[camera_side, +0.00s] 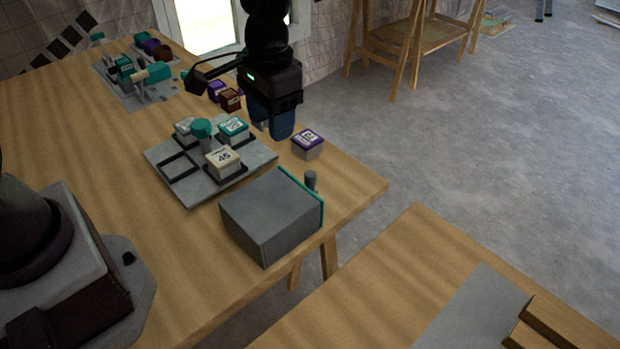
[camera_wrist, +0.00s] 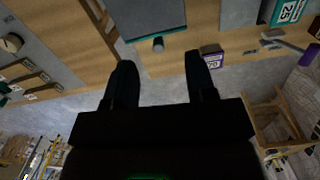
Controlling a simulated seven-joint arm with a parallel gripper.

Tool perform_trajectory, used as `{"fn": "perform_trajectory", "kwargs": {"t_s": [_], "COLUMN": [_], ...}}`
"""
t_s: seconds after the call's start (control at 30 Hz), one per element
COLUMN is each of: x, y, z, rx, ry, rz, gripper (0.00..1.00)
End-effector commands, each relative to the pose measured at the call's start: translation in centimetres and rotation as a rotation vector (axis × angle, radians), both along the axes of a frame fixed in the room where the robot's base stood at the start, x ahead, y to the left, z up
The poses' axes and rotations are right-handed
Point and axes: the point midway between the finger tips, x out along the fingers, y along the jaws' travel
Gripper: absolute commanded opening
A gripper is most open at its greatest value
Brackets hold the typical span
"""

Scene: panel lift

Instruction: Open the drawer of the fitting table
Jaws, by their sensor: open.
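The fitting table's drawer unit is a grey box (camera_side: 270,215) near the table's right edge in the side view. Its teal front panel (camera_side: 301,192) sits flush with the box, with no visible gap, so the drawer looks closed. A dark grey round knob (camera_side: 311,181) stands out from the panel. My gripper (camera_side: 280,128) is open and empty, above the table and beyond the knob. In the wrist view the knob (camera_wrist: 158,43) shows ahead, between the lines of my two fingers (camera_wrist: 160,65) and apart from them. The teal panel edge (camera_wrist: 152,34) is just behind it.
A purple-topped block (camera_side: 308,143) stands close to the knob and shows beside my right finger in the wrist view (camera_wrist: 212,55). A grey tray (camera_side: 180,190) with labelled blocks and a teal knob lies left of the box. A second table (camera_side: 400,260) stands across a gap.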

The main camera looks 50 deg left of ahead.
Motion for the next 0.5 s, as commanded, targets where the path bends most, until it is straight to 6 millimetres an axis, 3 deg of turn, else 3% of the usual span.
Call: {"fn": "perform_trajectory", "kwargs": {"t_s": [0.03,0.1,0.2,0.33,0.5], "x": [1.1,2.5,4.5,6.4,6.3], "y": [-0.6,-1.2,-1.8,-2.2,-2.1], "z": [-1.7,-3.2,-4.5,-3.5,-5.2], "rx": [0.003,0.005,0.003,-0.008,-0.007], "ry": [0.021,0.029,0.017,-0.039,-0.034], "rz": [0.002,0.012,0.033,0.066,0.082], "gripper": [0.51,0.51,0.51,0.51,0.51]}}
